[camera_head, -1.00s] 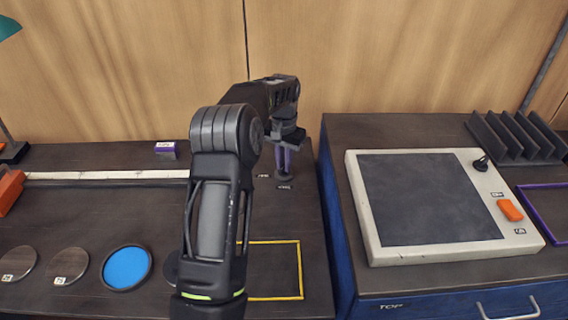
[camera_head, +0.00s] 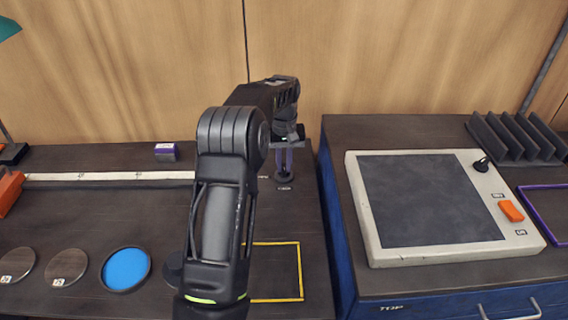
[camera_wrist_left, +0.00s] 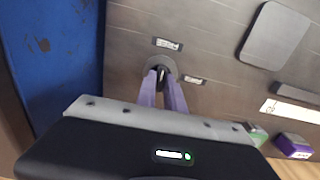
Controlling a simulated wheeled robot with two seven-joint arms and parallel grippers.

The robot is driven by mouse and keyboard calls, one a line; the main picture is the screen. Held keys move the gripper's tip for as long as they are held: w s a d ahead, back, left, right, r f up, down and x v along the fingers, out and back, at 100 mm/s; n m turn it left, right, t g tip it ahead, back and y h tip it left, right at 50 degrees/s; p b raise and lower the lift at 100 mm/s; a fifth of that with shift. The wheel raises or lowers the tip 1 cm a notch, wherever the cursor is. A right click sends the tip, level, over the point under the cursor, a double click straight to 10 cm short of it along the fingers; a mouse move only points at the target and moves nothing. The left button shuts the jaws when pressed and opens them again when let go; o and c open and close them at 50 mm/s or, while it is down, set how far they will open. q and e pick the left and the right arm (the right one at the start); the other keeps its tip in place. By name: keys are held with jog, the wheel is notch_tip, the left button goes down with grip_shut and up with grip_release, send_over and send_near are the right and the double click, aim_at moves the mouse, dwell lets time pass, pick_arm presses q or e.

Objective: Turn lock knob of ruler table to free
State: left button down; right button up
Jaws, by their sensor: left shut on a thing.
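The lock knob (camera_wrist_left: 160,66) is a small dark knob on a round base in the dark wooden ruler table (camera_head: 60,215). My left gripper (camera_wrist_left: 163,82) points down at it with purple fingers and is shut on the knob. In the head view the left gripper (camera_head: 284,165) stands over the knob's dark round base (camera_head: 284,178) at the table's right side. Two small white labels sit beside the knob, one (camera_wrist_left: 167,44) and another (camera_wrist_left: 194,81); their text is too small to read. My right gripper is out of view.
A white ruler strip (camera_head: 110,176) runs along the table, with an orange block (camera_head: 9,190) at its left and a purple-topped block (camera_head: 165,151) behind. Discs, a blue dish (camera_head: 126,268) and a yellow outline (camera_head: 298,270) lie in front. A blue cabinet with a framed panel (camera_head: 430,200) stands right.

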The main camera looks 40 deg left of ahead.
aim_at(284, 167)
pick_arm(q)
jog(key=c, duration=1.4)
grip_release()
jog(key=shift+c, duration=0.2)
notch_tip(284, 167, up, 8)
jog(key=shift+f+b, duration=0.1)
jog(key=shift+b, duration=0.45)
